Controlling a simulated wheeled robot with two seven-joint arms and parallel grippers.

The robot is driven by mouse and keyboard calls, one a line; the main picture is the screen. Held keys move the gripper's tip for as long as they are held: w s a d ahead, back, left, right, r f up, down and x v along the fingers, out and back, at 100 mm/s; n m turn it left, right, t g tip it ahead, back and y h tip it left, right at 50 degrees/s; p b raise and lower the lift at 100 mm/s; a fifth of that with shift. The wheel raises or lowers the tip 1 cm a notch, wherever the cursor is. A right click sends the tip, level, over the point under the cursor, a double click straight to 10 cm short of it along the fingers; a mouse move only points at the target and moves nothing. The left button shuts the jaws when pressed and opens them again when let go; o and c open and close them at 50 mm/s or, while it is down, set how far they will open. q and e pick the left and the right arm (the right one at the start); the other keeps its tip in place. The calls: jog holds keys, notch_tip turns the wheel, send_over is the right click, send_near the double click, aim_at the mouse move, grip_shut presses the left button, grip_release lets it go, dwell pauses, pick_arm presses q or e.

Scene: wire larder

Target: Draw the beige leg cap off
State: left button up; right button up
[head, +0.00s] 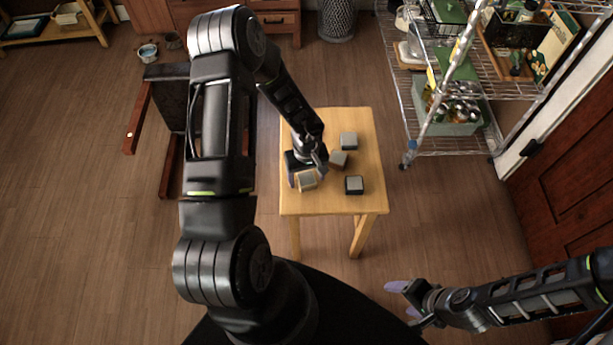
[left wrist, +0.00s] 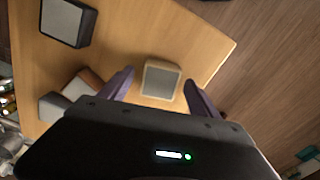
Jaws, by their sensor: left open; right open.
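The beige leg cap (head: 307,181) is a small square block with a grey face, near the front left of the small wooden table (head: 302,207). In the left wrist view the cap (left wrist: 160,79) lies between the purple fingers of my left gripper (left wrist: 160,84). The fingers are open, with a gap on each side of the cap. In the head view my left gripper (head: 307,174) is low over the cap and partly hides it. My right gripper (head: 403,303) is open and empty at the lower right, away from the table.
A black cap (head: 354,185), a brown cap (head: 338,159) and a dark grey cap (head: 348,142) stand on the same table. A dark stool (head: 171,100) with reddish legs lies tipped on the floor at left. A wire shelf (head: 460,148) stands at right.

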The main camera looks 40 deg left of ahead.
pick_arm(q)
notch_tip(320, 180, up, 7)
jog(key=shift+r+p, duration=0.2)
jog(key=shift+p, duration=0.5)
dwell(0.6)
